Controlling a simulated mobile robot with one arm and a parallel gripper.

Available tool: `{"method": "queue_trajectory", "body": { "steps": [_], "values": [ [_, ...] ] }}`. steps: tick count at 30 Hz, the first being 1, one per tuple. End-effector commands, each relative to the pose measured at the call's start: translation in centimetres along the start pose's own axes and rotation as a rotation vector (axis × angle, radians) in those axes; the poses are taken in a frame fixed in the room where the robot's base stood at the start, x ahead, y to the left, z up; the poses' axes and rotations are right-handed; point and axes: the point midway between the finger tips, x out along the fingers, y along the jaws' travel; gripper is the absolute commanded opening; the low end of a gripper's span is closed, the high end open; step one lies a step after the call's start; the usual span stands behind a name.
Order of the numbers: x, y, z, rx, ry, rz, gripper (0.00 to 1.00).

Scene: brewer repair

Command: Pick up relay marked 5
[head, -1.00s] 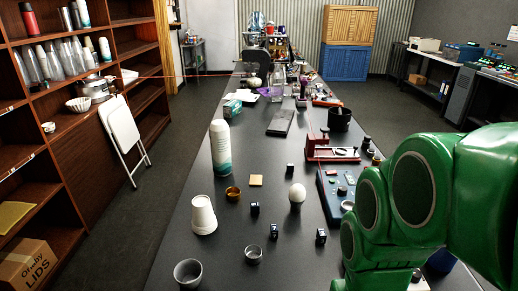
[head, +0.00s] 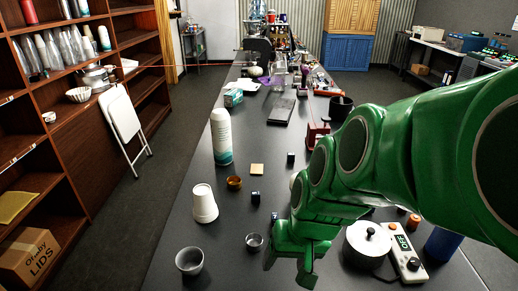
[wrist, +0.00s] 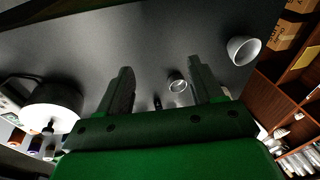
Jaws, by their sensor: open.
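The relays look like small dark blocks on the black bench; no number is readable. In the head view one relay (head: 291,157) stands toward the back, one (head: 255,197) stands right of the white cup, and one (head: 274,217) is close to the left of my arm. My gripper (head: 289,264) is low over the near part of the bench, jaws apart. In the wrist view my gripper (wrist: 163,86) is open, with nothing between its tips that I can tell is held. A small dark object (wrist: 157,102) shows between the fingers, too dark to identify.
A metal cup (head: 254,242) and a grey cup (head: 190,261) stand left of my gripper.

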Motion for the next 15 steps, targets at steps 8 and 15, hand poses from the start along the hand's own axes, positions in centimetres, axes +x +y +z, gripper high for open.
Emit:
{"method": "queue_trajectory", "body": {
  "steps": [8, 15],
  "values": [
    [3.2, -6.7, -10.2, 0.006, 0.247, -0.119, 0.66],
    [5.6, -10.0, -17.7, 0.073, 0.456, -0.134, 0.66]
  ]
}}
